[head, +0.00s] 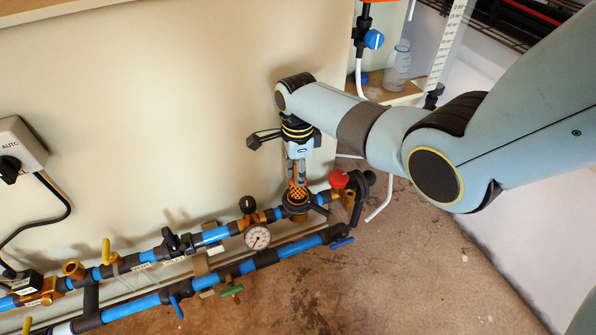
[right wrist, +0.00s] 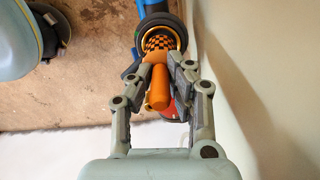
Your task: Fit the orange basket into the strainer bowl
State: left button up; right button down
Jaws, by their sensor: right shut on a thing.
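The orange basket (right wrist: 161,83) has a solid handle and a checkered mesh end. My right gripper (head: 298,178) is shut on its handle, and the gripper (right wrist: 162,88) also shows in the right wrist view. The strainer bowl (head: 295,207) is a dark round housing with a brassy rim on the upper blue pipe. In the right wrist view the mesh end lies within the outline of the bowl's rim (right wrist: 181,38). How deep it sits, I cannot tell. In the head view the basket (head: 298,190) is just above the bowl. My left gripper is not in view.
A pressure gauge (head: 257,237) and a red knob (head: 339,179) flank the bowl. Two blue pipes with several coloured valves run along the wall (head: 170,110). A wooden shelf (head: 390,92) with a clear bottle (head: 397,66) stands behind. The floor (head: 420,260) at right is open.

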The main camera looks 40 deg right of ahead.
aim_at(298, 188)
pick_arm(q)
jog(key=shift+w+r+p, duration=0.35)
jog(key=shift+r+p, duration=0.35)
pick_arm(e)
jog(key=shift+r, duration=0.1)
dwell(1.4)
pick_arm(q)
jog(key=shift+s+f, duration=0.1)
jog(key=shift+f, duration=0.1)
pick_arm(e)
jog(key=shift+f, duration=0.3)
pick_arm(q)
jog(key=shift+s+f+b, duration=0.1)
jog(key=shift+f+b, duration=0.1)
jog(key=shift+b, duration=0.2)
pick_arm(e)
jog(key=shift+f, duration=0.3)
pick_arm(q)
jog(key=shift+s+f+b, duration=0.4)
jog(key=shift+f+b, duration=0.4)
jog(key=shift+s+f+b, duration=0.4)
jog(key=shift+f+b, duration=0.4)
pick_arm(e)
jog(key=shift+f, duration=2.3)
jog(key=c, duration=1.2)
grip_release()
notch_tip(298, 188, up, 12)
jog(key=shift+r, duration=0.1)
